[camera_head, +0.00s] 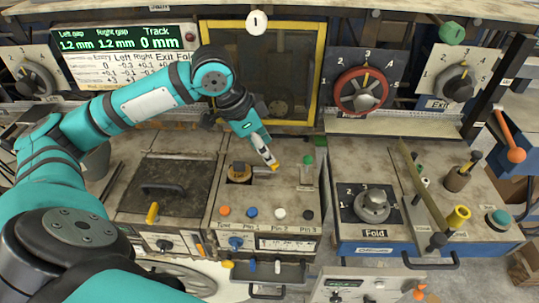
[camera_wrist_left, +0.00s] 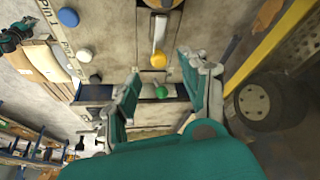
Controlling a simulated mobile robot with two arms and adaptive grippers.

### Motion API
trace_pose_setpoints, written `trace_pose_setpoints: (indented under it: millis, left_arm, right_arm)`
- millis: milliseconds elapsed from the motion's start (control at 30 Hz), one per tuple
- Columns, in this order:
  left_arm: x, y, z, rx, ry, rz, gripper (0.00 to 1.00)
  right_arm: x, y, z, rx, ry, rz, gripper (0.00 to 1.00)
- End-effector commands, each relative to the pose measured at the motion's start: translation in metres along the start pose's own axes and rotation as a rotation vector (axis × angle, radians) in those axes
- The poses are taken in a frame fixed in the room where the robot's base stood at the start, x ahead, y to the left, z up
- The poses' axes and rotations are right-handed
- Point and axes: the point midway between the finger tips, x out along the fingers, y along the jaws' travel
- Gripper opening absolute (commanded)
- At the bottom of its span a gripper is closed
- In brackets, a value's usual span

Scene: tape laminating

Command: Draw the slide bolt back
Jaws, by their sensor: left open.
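My left gripper (camera_head: 272,160) reaches in from the left over the middle panel, fingers pointing down. In the left wrist view its two teal fingers (camera_wrist_left: 162,88) are spread apart. A metal bar (camera_wrist_left: 160,30) with a yellow knob (camera_wrist_left: 158,61) lies beyond the fingertips. A green knob (camera_wrist_left: 161,92) shows between the fingers in that view; it stands on the panel to the right of the gripper in the head view (camera_head: 307,160). A brass part with a bar (camera_head: 240,171) lies left of the gripper. I cannot tell for certain which piece is the slide bolt. My right gripper is not in view.
Blue, white and black pin buttons (camera_head: 280,213) line the panel's front. A yellow-framed window (camera_head: 262,70) stands behind the gripper. A dark lid with a handle (camera_head: 165,189) is at left. The Fold dial (camera_head: 371,204) and a tilted plate (camera_head: 416,185) are at right.

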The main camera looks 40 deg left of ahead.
Motion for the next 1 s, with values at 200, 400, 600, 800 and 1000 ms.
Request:
trace_pose_setpoints:
  millis: [200, 400, 600, 800, 1000]
  left_arm:
    - [-0.047, -0.001, 0.0, 0.001, 0.002, -0.004, 0.45]
    - [-0.07, 0.0, 0.0, 0.001, 0.002, -0.002, 0.45]
    - [-0.075, 0.0, 0.0, 0.001, 0.001, 0.0, 0.45]
    - [-0.075, 0.0, 0.0, 0.001, 0.001, 0.0, 0.45]
    - [-0.074, 0.0, 0.0, 0.001, 0.001, 0.0, 0.45]
  right_arm:
    - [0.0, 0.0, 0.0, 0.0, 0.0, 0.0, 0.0]
    - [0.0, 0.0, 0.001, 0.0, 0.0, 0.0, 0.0]
    - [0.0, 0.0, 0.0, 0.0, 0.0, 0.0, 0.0]
    - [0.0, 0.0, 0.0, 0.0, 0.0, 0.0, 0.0]
    - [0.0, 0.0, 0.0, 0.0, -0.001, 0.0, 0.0]
